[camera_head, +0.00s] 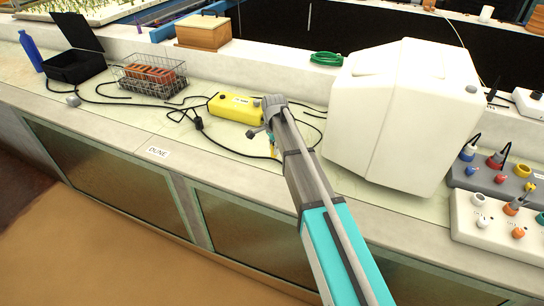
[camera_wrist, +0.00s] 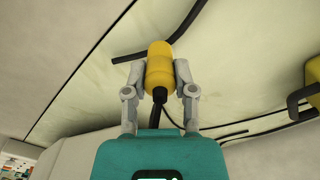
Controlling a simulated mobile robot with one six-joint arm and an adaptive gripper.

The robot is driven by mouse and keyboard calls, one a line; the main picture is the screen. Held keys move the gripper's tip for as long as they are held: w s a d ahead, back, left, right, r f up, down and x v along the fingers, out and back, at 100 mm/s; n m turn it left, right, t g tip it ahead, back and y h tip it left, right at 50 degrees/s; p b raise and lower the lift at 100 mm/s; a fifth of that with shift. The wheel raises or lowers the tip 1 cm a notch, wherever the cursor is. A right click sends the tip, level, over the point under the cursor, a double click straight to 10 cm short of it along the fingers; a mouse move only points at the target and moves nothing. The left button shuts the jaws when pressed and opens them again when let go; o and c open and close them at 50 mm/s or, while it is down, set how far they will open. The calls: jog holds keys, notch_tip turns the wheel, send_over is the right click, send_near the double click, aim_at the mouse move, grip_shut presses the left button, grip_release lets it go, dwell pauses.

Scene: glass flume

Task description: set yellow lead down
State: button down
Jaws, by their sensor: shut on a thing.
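The yellow lead shows in the wrist view as a yellow plug (camera_wrist: 159,62) with a black cable running from its end. My gripper (camera_wrist: 160,74) is shut on it, one finger on each side. In the head view a small bit of yellow, seemingly the plug (camera_head: 273,150), shows beside my arm over the pale counter. My gripper is mostly hidden there behind my wrist. I cannot tell whether the plug touches the counter.
A yellow box (camera_head: 236,107) lies just left of my wrist, with black cables around it. A big white container (camera_head: 400,115) stands close on the right. A wire basket (camera_head: 149,76) is farther left.

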aim_at(272, 154)
jog(key=shift+w+a+f+b, duration=0.3)
jog(key=shift+w+f+b, duration=0.1)
jog(key=shift+f+b, duration=0.3)
jog(key=shift+s+f+b, duration=0.1)
jog(key=shift+f+b, duration=1.2)
jog(key=shift+b, duration=0.05)
jog(key=shift+f, duration=0.15)
jog(key=shift+c, duration=2.2)
grip_release()
jog(key=shift+r, duration=0.2)
notch_tip(272, 154, up, 12)
jog(key=p, duration=1.2)
